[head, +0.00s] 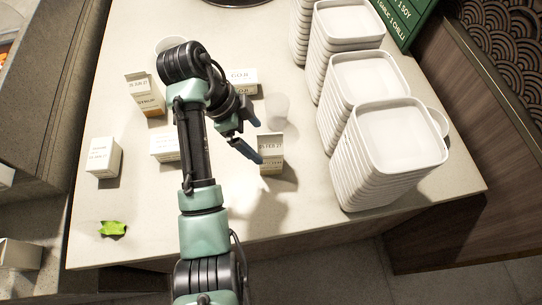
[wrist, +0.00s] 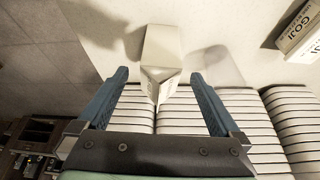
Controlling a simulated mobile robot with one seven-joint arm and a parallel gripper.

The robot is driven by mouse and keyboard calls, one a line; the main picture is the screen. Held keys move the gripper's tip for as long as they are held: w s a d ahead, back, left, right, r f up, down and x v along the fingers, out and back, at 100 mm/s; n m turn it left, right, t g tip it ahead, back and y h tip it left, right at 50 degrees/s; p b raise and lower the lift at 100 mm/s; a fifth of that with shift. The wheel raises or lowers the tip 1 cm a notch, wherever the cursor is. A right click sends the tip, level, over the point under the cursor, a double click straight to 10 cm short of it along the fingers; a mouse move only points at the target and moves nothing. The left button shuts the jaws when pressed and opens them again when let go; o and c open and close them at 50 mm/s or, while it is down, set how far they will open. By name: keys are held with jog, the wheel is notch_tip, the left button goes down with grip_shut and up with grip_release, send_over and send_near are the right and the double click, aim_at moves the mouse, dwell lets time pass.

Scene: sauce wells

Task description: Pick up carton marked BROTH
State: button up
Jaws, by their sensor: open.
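No label reading BROTH can be made out in either view. My gripper (head: 257,140) is open above the counter, beside a white carton (head: 271,160) with a date on its top flap. In the wrist view a white carton (wrist: 162,48) lies between and beyond the open fingertips (wrist: 160,75), and nothing is gripped. Its side lettering is too small to read. Other cartons are an orange-labelled one (head: 150,103), one at the left (head: 103,158), one partly behind my arm (head: 164,148) and one behind the gripper (head: 243,82). A GOJI carton (wrist: 302,32) shows in the wrist view.
Tall stacks of white square dishes (head: 388,150) stand to the right of the gripper. A pale translucent cup (head: 277,110) stands behind the nearby carton. A green leaf-like piece (head: 112,228) lies front left. The counter's front middle (head: 285,215) is clear.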

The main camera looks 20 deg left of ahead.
aim_at(270, 148)
jog(key=x, duration=0.2)
jog(key=shift+w+d+f, duration=0.15)
jog(key=shift+d+f, duration=0.05)
jog(key=shift+d, duration=0.05)
jog(key=x, duration=0.4)
jog(key=shift+w+d, duration=0.2)
jog(key=shift+d, duration=0.1)
jog(key=shift+c, duration=0.2)
grip_shut()
